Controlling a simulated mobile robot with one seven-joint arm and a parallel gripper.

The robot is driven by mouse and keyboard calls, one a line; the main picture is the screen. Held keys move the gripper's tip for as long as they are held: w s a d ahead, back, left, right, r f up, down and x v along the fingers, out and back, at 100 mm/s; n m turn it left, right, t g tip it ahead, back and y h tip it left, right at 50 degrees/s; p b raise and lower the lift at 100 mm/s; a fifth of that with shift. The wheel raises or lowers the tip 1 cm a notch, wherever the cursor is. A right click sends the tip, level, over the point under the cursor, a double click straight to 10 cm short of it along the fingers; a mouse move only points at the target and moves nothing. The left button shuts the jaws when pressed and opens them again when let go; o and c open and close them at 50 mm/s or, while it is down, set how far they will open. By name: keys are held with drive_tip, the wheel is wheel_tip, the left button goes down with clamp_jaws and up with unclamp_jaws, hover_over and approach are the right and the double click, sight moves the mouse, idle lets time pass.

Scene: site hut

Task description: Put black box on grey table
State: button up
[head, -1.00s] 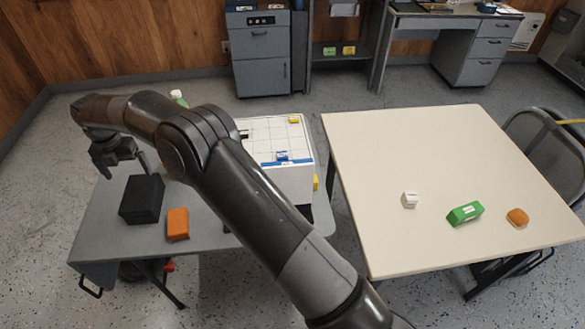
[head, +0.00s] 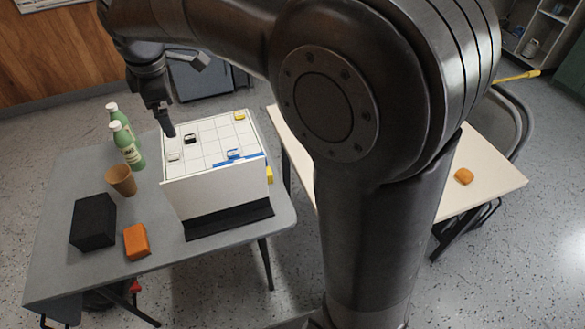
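The black box (head: 93,222) sits on the front left part of the grey table (head: 60,270), with no gripper touching it. My gripper (head: 168,130) points down at the back edge of the white gridded board, up and to the right of the black box. One dark finger shows clearly; the opening between the fingers is not clear from this side. I see nothing held in it. My arm hides much of the right side of the view.
An orange block (head: 137,241) lies right of the black box. A brown cup (head: 121,180) and two green bottles (head: 126,143) stand behind. The white gridded board (head: 215,188) fills the table's right. A cream table (head: 485,185) with an orange-brown item (head: 464,176) is partly hidden.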

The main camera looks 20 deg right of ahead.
drive_tip(key=s+d+r+m+t, duration=0.1)
drive_tip(key=s+d+r+m, duration=0.1)
drive_tip(key=s+d+m, duration=0.9)
drive_tip(key=s+d+f+m, duration=0.2)
drive_tip(key=s+d+m, duration=0.1)
drive_tip(key=s+d, duration=0.2)
drive_tip(key=s+d+f+m+t, duration=0.1)
drive_tip(key=s+d+f+m, duration=0.2)
drive_tip(key=s, duration=0.4)
drive_tip(key=shift+s+d+f+m+t, duration=0.25)
drive_tip(key=shift+d+m, duration=0.25)
drive_tip(key=shift+d, duration=0.35)
